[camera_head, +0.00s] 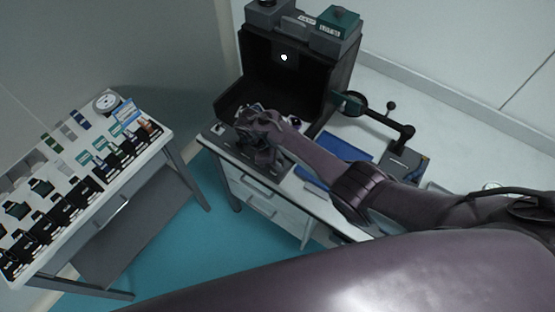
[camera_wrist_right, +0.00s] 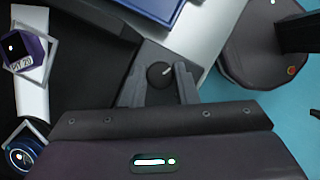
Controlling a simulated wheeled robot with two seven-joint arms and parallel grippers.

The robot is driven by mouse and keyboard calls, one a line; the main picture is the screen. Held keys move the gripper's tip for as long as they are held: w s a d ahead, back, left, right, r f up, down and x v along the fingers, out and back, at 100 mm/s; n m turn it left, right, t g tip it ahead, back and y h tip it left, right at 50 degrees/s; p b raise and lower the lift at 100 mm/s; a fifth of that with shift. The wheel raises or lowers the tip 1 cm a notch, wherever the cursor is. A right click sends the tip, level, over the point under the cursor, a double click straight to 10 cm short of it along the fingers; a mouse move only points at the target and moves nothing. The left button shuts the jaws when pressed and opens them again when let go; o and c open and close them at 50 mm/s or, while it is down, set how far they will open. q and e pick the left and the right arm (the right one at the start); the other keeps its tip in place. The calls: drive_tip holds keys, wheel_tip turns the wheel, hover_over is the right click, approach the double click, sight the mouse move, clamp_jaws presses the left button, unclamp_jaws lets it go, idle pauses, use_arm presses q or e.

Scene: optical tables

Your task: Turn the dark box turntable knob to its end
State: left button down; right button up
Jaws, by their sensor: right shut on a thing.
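The dark box (camera_head: 285,75) stands open-fronted at the back of the optical table in the head view. The turntable knob (camera_wrist_right: 159,75) shows in the right wrist view as a small round black knob with a light pointer mark, angled to the upper right. My right gripper (camera_wrist_right: 160,82) has its two fingers on either side of the knob and is shut on it. In the head view my right gripper (camera_head: 262,150) is at the box's front, and the knob is hidden there behind the hand. My left gripper is not seen in either view.
A purple labelled cube (camera_wrist_right: 28,55) and a round blue-lensed part (camera_wrist_right: 20,155) sit left of my fingers. A jointed arm with a magnifier-like disc (camera_head: 350,103) stands right of the box. A side table (camera_head: 95,200) with several small holders is at left.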

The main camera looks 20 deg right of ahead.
drive_tip(key=m+g, duration=0.1)
drive_tip(key=m, duration=0.2)
drive_tip(key=m+g+y, duration=0.1)
drive_tip(key=m, duration=0.2)
drive_tip(key=shift+w+d+b, duration=0.1)
drive_tip(key=shift+b, duration=0.3)
drive_tip(key=m+y, duration=0.1)
drive_tip(key=m, duration=0.2)
drive_tip(key=m+g+y, duration=0.1)
drive_tip(key=m, duration=0.1)
drive_tip(key=shift+d+m, duration=0.1)
drive_tip(key=shift+m, duration=0.3)
drive_tip(key=shift+y, duration=0.3)
drive_tip(key=o, duration=0.7)
drive_tip(key=shift+w+r, duration=0.1)
drive_tip(key=p+v, duration=0.2)
drive_tip(key=v, duration=0.5)
drive_tip(key=shift+r, duration=0.25)
